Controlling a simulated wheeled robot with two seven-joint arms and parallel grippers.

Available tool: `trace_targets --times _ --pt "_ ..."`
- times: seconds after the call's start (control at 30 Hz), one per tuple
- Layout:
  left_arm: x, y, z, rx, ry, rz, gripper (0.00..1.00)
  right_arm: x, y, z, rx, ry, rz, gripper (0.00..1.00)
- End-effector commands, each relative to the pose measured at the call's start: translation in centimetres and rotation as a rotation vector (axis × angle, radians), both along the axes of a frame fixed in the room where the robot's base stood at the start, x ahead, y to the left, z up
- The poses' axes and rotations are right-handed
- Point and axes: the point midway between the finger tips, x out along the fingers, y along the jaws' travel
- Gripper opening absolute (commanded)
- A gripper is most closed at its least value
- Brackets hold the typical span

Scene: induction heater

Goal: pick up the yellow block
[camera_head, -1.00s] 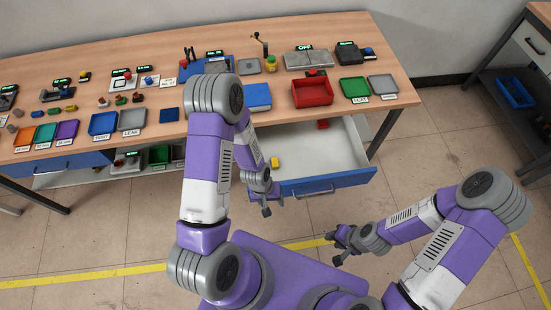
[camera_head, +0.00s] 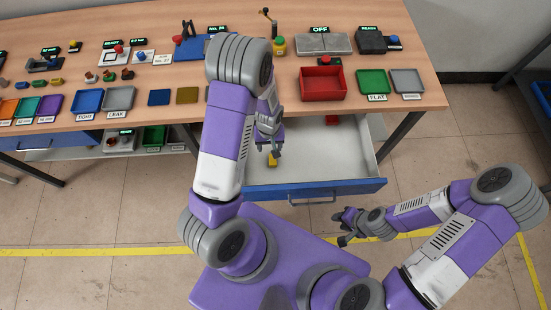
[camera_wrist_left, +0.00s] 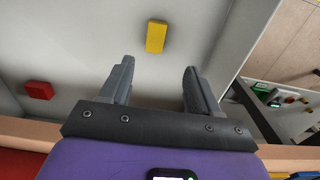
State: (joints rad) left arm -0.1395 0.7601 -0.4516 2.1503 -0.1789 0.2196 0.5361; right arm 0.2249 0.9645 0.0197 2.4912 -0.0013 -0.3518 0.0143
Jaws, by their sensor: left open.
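The yellow block (camera_head: 272,159) lies in the open drawer (camera_head: 345,160), towards its left side. In the left wrist view the yellow block (camera_wrist_left: 156,36) lies on the drawer floor beyond my fingertips, roughly between their lines. My left gripper (camera_head: 272,148) is open and empty above the drawer, close to the block in the head view but not around it. Its two fingers also show in the wrist view (camera_wrist_left: 158,75). My right gripper (camera_head: 345,228) hangs in front of the drawer, away from the block; its finger gap is too small to judge.
A red block (camera_wrist_left: 38,90) lies elsewhere in the same drawer. The drawer front (camera_head: 310,192) and side walls bound the space. Above stands the table (camera_head: 180,125) with a red bin (camera_head: 323,95), a green tray (camera_head: 373,83) and several other trays and devices.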

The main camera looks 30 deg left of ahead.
Motion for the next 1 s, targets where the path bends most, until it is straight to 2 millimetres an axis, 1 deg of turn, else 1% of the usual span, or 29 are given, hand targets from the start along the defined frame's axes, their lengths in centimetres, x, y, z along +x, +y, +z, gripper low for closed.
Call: trace_targets --times 0.03,0.13,0.27,0.47,0.73,0.83,1.0 --pt "0.0 0.0 -1.4 0.000 0.000 0.000 0.62 0.0 0.0 -1.3 0.000 0.000 0.000 0.35" --pt "0.0 0.0 -2.3 -0.001 -0.001 0.000 0.62 0.0 0.0 -2.3 0.000 0.000 0.000 0.35" --pt "0.0 0.0 -3.1 -0.001 0.001 -0.001 0.62 0.0 0.0 -2.8 0.000 0.000 0.000 0.35" --pt "-0.1 -0.1 -5.2 0.000 0.002 -0.001 0.62 0.0 0.0 -3.3 0.000 -0.001 0.000 0.35" --pt "-0.1 -0.8 -9.1 -0.001 0.001 0.000 0.62 0.0 0.0 -4.5 0.000 -0.001 0.000 0.35" --pt "-0.1 -0.8 -9.9 -0.001 0.002 -0.001 0.62 0.0 0.0 -4.7 0.000 -0.001 0.000 0.35" --pt "0.0 -0.8 -10.1 -0.002 -0.001 -0.001 0.62 0.0 0.0 -4.6 0.000 -0.001 0.000 0.35"
